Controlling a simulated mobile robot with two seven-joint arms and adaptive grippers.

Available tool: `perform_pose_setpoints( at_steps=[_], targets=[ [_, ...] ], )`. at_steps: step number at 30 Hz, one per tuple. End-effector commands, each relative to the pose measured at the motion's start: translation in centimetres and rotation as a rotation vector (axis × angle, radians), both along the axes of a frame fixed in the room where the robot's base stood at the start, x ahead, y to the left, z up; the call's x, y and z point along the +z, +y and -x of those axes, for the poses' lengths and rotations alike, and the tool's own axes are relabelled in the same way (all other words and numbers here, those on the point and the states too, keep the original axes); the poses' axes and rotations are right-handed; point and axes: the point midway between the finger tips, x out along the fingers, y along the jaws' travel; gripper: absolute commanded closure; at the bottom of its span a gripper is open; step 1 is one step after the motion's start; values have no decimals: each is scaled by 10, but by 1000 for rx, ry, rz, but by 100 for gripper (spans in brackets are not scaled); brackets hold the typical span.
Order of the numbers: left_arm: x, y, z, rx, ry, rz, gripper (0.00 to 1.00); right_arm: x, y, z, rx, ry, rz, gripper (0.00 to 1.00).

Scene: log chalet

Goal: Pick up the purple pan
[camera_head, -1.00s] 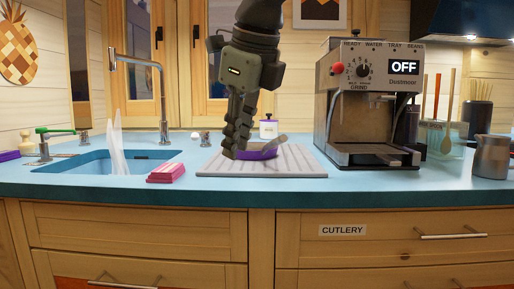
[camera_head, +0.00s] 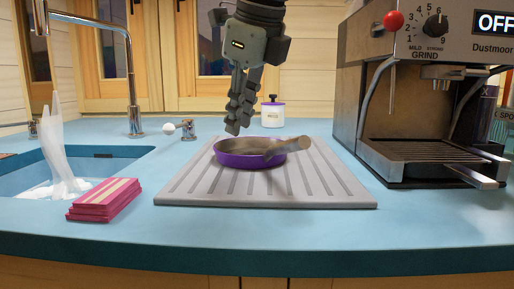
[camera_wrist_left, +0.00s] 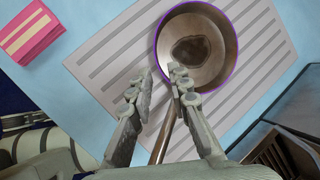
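The purple pan (camera_head: 250,153) sits upright on the grey ribbed draining board. The left gripper (camera_wrist_left: 160,75) is open and empty there. The handle runs beneath the fingers, partly hidden by the right-hand one. My right gripper is not in view.
The grey draining board (camera_head: 190,190) lies on the blue counter. A coffee machine (camera_head: 415,130) stands close on the right. Pink sponges (camera_head: 104,200) and a sink (camera_head: 30,176) with a tap are on the left. A white jar (camera_head: 272,114) stands behind.

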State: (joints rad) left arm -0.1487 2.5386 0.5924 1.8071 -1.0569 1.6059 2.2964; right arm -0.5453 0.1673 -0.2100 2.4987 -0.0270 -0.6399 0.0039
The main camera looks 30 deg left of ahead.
Motion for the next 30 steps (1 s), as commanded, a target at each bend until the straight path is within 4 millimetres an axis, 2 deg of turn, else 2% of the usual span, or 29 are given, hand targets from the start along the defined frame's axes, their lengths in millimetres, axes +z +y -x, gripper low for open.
perform_pose_setpoints(
  at_steps=[11, 18, 28, 30],
  targets=[
    [-33, 13, -7, 0, 3, 1, 82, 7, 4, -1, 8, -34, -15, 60],
    [-65, 24, -13, -1, 2, 3, 82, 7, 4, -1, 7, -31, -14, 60],
    [-71, 27, -15, 1, -3, 1, 82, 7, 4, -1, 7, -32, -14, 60],
    [-71, 27, -15, 0, -2, 1, 90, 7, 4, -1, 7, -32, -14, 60]
  ],
)
